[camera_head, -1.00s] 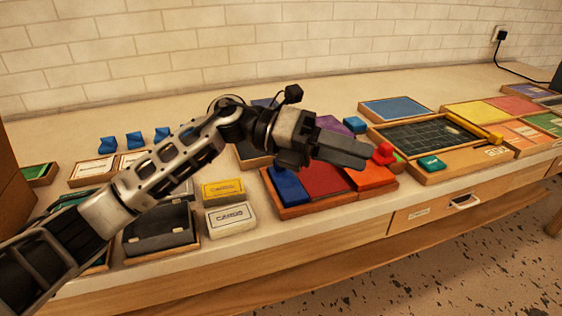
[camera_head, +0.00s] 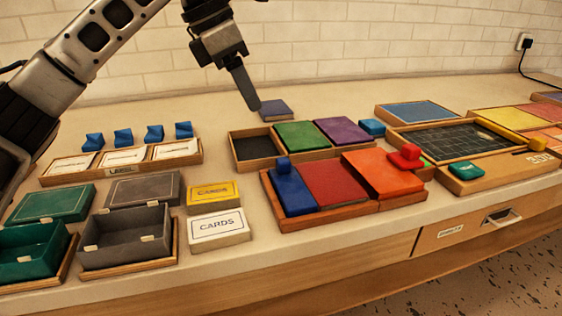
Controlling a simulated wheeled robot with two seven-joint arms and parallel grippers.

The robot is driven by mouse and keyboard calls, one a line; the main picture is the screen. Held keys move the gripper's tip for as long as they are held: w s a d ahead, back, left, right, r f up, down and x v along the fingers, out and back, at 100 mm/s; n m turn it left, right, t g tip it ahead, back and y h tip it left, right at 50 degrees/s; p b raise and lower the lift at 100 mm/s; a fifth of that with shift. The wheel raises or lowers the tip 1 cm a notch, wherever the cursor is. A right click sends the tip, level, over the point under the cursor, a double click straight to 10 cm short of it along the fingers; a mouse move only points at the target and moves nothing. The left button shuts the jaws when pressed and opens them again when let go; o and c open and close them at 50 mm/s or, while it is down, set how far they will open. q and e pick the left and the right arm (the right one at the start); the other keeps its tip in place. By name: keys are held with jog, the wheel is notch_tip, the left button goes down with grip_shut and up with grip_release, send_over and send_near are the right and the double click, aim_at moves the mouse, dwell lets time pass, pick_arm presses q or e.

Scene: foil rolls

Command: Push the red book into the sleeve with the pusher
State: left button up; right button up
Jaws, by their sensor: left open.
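The red book (camera_head: 334,184) lies flat in the front wooden tray (camera_head: 335,216). A blue block with a raised knob (camera_head: 294,192), which looks like the pusher, lies in the same tray at the book's left side. An orange-red block (camera_head: 383,172), which looks like the sleeve, lies at the book's right side; its opening cannot be made out. A red knobbed piece (camera_head: 407,157) sits at its right end. My right gripper is not in view.
A back tray (camera_head: 255,164) holds a green book (camera_head: 301,135) and a purple book (camera_head: 343,131). Card boxes (camera_head: 219,230) and grey and green boxes stand at the left. A chalkboard tray (camera_head: 455,139) is at the right.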

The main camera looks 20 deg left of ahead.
aim_at(282, 160)
pick_arm(q)
jog(key=x, duration=1.4)
jog(key=shift+w+d+f+b, duration=0.1)
jog(key=shift+d+f+b, duration=0.15)
jog(key=shift+b, duration=0.15)
grip_shut()
